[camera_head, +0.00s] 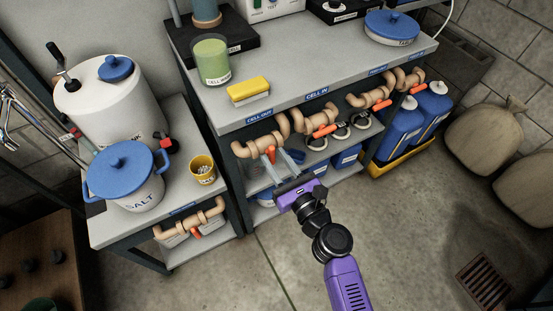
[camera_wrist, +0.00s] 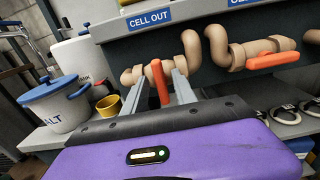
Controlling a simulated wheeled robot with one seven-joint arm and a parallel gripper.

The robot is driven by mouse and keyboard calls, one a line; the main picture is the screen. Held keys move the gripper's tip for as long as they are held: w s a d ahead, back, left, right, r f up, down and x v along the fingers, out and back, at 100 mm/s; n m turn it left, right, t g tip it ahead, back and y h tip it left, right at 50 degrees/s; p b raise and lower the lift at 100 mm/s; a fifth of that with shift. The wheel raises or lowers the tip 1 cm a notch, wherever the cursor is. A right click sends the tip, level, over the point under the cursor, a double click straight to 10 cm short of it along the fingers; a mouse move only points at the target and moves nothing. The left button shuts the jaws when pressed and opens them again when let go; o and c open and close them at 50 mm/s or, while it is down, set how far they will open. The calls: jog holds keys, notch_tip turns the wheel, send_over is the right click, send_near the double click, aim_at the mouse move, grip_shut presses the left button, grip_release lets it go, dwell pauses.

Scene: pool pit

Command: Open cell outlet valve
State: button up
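The cell outlet valve is on the tan pipe (camera_head: 252,147) under the "CELL OUT" label (camera_head: 259,117). Its orange handle (camera_head: 270,154) stands across the pipe, and it shows between my fingers in the wrist view (camera_wrist: 160,82). My gripper (camera_head: 276,158) is open, with one finger on each side of the handle. In the wrist view the fingers (camera_wrist: 158,68) look apart from the handle, with a gap on both sides. I cannot tell how deep the handle sits between them.
The "CELL IN" valve handle (camera_head: 325,130) to the right lies along its pipe. Black-and-white rings (camera_head: 340,130) sit on the shelf below. A yellow cup (camera_head: 203,169) and salt pot (camera_head: 126,175) stand on the left bench. The floor (camera_head: 400,220) at right is mostly clear.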

grip_shut()
jog(key=shift+n+b, duration=0.3)
jog(key=shift+n, duration=0.2)
jog(key=n+b, duration=0.1)
jog(key=n, duration=0.2)
jog(key=shift+s+f+b, duration=0.1)
jog(key=shift+f+b, duration=0.05)
jog(key=shift+b, duration=0.15)
jog(key=n+b, duration=0.1)
jog(key=n, duration=0.2)
jog(key=shift+a+f+n+b, duration=0.1)
jog(key=shift+a+n+b, duration=0.05)
jog(key=shift+n+b, duration=0.2)
jog(key=n+b, duration=0.3)
jog(key=n, duration=0.2)
jog(key=shift+s+a+f, duration=0.1)
jog(key=shift+f, duration=0.05)
jog(key=n+b, duration=0.2)
jog(key=n, duration=0.3)
jog(key=shift+b, duration=0.3)
jog(key=shift+n, duration=0.25)
